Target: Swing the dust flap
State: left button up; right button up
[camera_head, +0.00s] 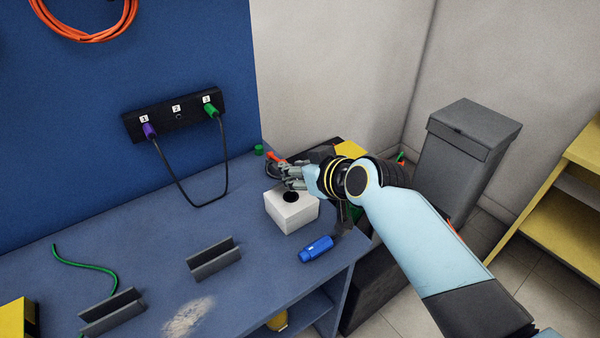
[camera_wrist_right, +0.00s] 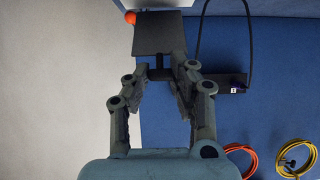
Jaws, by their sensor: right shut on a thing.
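My right gripper (camera_head: 290,178) is over the back of a white box (camera_head: 293,214) that has a round black hole (camera_head: 291,197) in its top. The exact contact is partly hidden by the fingers. An orange ball-shaped tip (camera_wrist_right: 129,18) shows at the plate's far left corner; an orange piece (camera_head: 276,157) also shows beyond the fingers in the head view. My left gripper is not in view.
A blue cylinder (camera_head: 316,249) lies in front of the box near the bench's right edge. Two grey channel holders (camera_head: 214,258) and a green cable (camera_head: 92,266) lie left. A socket strip (camera_head: 176,115) with a looped black cable is on the blue wall. A grey bin (camera_head: 465,150) stands right.

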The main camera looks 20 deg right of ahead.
jog(key=shift+w+r, duration=0.1)
jog(key=shift+r, duration=0.1)
jog(key=shift+w+a+r, duration=0.2)
jog(key=shift+w+r, duration=0.3)
jog(key=shift+w, duration=0.1)
jog(key=shift+w+a+r+p, duration=0.2)
jog(key=shift+w+p, duration=0.1)
jog(key=shift+w, duration=0.4)
jog(key=shift+w+a+b, duration=0.25)
jog(key=shift+w, duration=0.45)
jog(key=shift+w+a+b, duration=0.2)
jog(key=shift+w, duration=0.5)
jog(key=shift+w+f, duration=0.1)
jog(key=shift+f, duration=0.05)
